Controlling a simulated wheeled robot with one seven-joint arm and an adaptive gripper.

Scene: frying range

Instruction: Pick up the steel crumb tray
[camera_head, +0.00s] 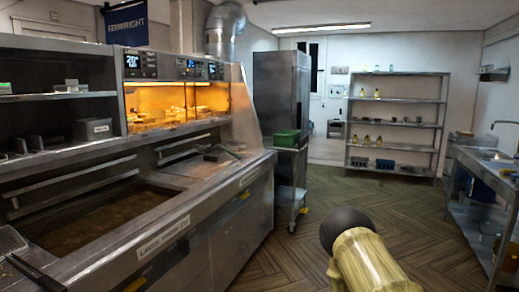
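I cannot make out the steel crumb tray for certain. A flat metal surface (190,163) lies on the counter right of the fryer vat, with a small dark object (220,153) on it, too small to identify. A grey metal box (92,128) sits on the shelf at left; I cannot tell whether it is a tray. A pale, dark-capped part of my own arm shows at the bottom right of centre. My gripper's fingers do not show.
The fryer counter (205,222) with an open vat (100,215) fills the left. A wheeled trolley with a green bin (286,138) stands beyond it. Shelving (395,125) stands at the back, a steel sink bench (487,170) at right. The wooden floor between is clear.

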